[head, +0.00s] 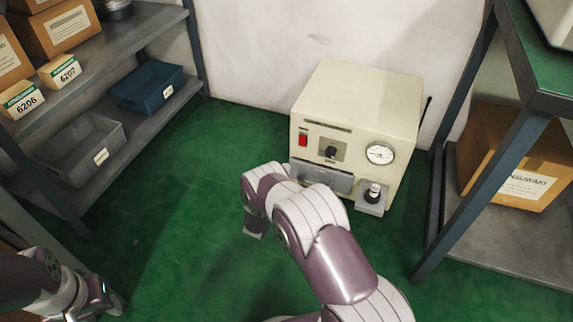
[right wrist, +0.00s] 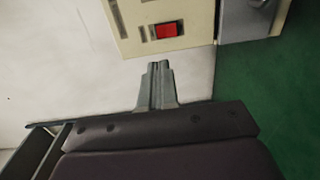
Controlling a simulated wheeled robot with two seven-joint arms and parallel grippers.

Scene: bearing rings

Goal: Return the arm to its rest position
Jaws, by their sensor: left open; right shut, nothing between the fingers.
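My right arm (head: 325,262) reaches in from the bottom right and bends in front of the cream machine (head: 345,108). Its fingers cannot be made out in the head view. In the right wrist view my right gripper (right wrist: 158,66) is shut and empty, with its tips just below the red switch (right wrist: 166,30) in the picture; I cannot tell how far off the panel is. Part of my left arm (head: 75,292) shows at the bottom left corner, low over the floor.
The machine has a dial gauge (head: 380,153) and a small post on a ledge. Grey shelving (head: 150,45) with bins and boxes stands at left. A green-topped bench (head: 545,85) with a carton (head: 530,160) beneath stands at right. Green floor (head: 165,205) is clear between the shelving and machine.

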